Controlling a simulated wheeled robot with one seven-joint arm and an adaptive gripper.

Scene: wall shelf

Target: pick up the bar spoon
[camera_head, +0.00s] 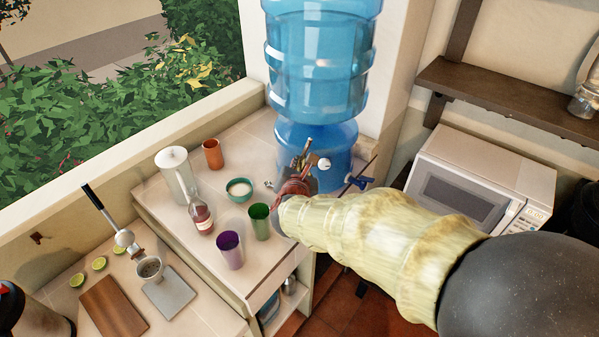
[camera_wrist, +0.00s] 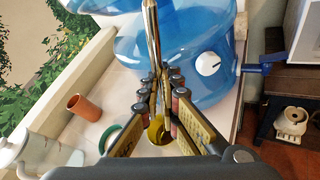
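The bar spoon (camera_wrist: 152,35) is a thin, shiny metal rod in the wrist view. It rises from between the fingertips toward the top of the picture. My gripper (camera_wrist: 160,88) has its two fingers drawn together on the rod. A rounded yellow-olive shape (camera_wrist: 157,130) shows lower between the fingers; I cannot tell whether it is part of the spoon. In the head view my gripper (camera_head: 299,177) is above the counter's right end, in front of the blue water dispenser (camera_head: 320,135). There the spoon is small and hard to separate from the fingers.
A green cup (camera_head: 259,222), purple cup (camera_head: 230,250), bottle (camera_head: 201,216), teal bowl (camera_head: 239,190), pitcher (camera_head: 176,175) and orange-brown cup (camera_head: 212,154) stand on the counter. The microwave (camera_head: 480,187) is to the right. Open space lies between counter and microwave.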

